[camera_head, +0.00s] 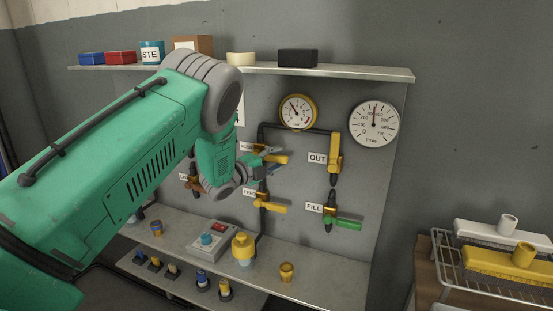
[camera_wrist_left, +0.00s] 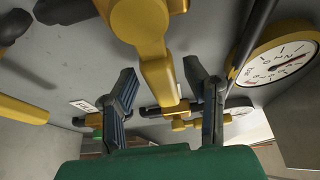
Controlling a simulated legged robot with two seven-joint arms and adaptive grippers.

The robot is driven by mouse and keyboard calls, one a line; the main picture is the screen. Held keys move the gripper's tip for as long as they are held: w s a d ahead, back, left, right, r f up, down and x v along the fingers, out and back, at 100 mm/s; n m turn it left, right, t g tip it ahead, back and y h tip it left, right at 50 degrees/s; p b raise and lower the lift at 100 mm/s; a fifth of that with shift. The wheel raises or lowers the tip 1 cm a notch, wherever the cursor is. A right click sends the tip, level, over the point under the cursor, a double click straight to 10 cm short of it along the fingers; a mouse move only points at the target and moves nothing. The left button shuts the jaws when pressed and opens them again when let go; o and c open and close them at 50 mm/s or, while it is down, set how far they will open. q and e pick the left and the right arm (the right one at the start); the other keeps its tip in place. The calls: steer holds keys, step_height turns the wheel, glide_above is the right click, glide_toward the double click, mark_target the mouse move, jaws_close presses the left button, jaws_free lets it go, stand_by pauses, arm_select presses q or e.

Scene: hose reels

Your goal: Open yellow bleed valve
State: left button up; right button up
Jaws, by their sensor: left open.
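The upper middle valve (camera_head: 277,159) on the grey panel has a yellow handle pointing right; its small label looks like BLEED but is hard to read. My left gripper (camera_head: 267,166) is at this handle, coming in from the left and covering part of the valve. In the left wrist view the open fingers (camera_wrist_left: 165,98) stand either side of a yellow handle (camera_wrist_left: 158,82), with visible gaps. I cannot tell how deep the handle sits between them. My right gripper is out of view.
Close by are the yellow-handled lower valve (camera_head: 273,207), the OUT valve (camera_head: 334,155), the green-handled FILL valve (camera_head: 346,223) and two gauges (camera_head: 298,111) (camera_head: 374,123). A shelf (camera_head: 360,72) runs above. A bench (camera_head: 325,272) below holds a control box (camera_head: 213,241) and yellow parts.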

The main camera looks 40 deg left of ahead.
arm_select(q)
steer(key=shift+w, duration=0.1)
jaws_close()
